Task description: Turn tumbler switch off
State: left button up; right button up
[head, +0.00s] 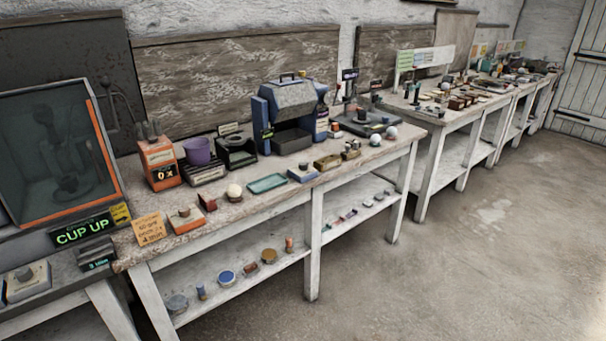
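I cannot tell for sure which item is the tumbler switch. A grey box with a dark knob (26,280) sits at the lower left, cut by the picture's edge. A small orange-based block with a knob (186,219) lies near the bench's front edge. Both are too small to read a switch position. A glass-fronted cabinet with an orange frame (55,155) stands at the left, above a lit "CUP UP" sign (83,232). A blue and grey machine (291,110) stands mid-bench. Neither of my grippers is in view.
A long white workbench (240,208) holds an orange box reading "0x" (160,163), a purple pot (198,151), a green tray (267,184) and pale balls. Its lower shelf (250,285) carries small pots. More benches (450,125) continue right. The concrete floor (480,240) is clear.

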aim_at(303, 165)
jog(key=i+l+u, duration=0.1)
jog(key=u, duration=0.25)
jog(key=i+l+u, duration=0.15)
jog(key=u, duration=0.25)
jog(key=i+l+u, duration=0.2)
jog(key=l, duration=0.2)
jog(key=i+l+u, duration=0.15)
jog(key=i+l, duration=0.15)
jog(key=l, duration=0.15)
jog(key=i+l, duration=0.15)
jog(key=l, duration=0.15)
jog(key=i+l, duration=0.15)
jog(key=i+l+u, duration=0.1)
jog(key=l, duration=0.3)
